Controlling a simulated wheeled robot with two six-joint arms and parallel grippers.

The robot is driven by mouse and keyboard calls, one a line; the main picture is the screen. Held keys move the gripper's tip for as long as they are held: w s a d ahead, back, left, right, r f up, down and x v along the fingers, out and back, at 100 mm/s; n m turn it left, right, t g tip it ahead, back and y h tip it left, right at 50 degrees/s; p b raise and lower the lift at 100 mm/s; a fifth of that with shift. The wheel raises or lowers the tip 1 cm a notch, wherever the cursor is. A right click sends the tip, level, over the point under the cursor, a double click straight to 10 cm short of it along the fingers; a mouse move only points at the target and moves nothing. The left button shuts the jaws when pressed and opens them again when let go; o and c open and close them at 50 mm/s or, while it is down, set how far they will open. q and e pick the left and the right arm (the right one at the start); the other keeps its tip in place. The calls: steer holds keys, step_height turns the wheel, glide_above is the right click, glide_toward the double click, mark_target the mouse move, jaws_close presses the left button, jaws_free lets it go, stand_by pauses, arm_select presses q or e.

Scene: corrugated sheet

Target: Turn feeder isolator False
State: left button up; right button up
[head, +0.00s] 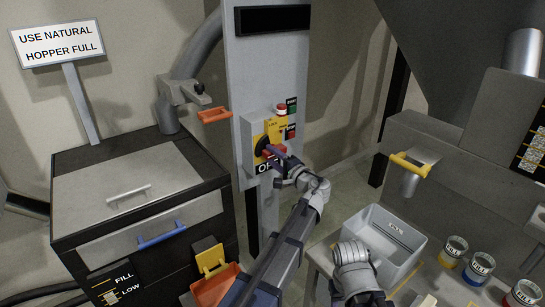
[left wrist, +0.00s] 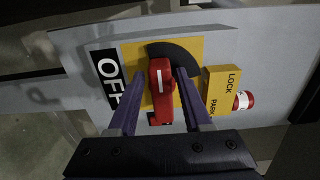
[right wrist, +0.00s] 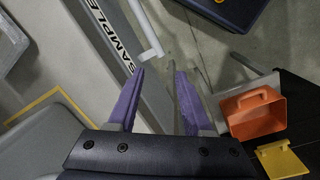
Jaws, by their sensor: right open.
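The feeder isolator is a red rotary handle (left wrist: 160,98) on a yellow plate (left wrist: 134,57), mounted on a grey panel. An OFF label (left wrist: 109,76) lies beside the plate; in the head view the label (head: 265,168) is at the bottom, partly covered. The handle's white mark lies crosswise to the direction of the OFF label. My left gripper (left wrist: 160,73) is open, one purple finger on each side of the handle, with narrow gaps showing. In the head view the left gripper (head: 271,151) partly hides the handle. My right gripper (right wrist: 159,72) is open and empty, away from the panel.
A yellow LOCK PARK block (left wrist: 219,90) and a red-and-white button (left wrist: 243,100) sit close beside the handle. A grey bin (head: 405,253) and several cans stand on the right bench. A black cabinet (head: 75,155) stands left. An orange tub (right wrist: 254,112) shows below.

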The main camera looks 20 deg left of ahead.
arm_select(q)
steer(key=shift+o, duration=0.8)
steer(key=v, duration=0.7)
steer(key=shift+s+d, duration=0.2)
steer(key=shift+d, duration=0.15)
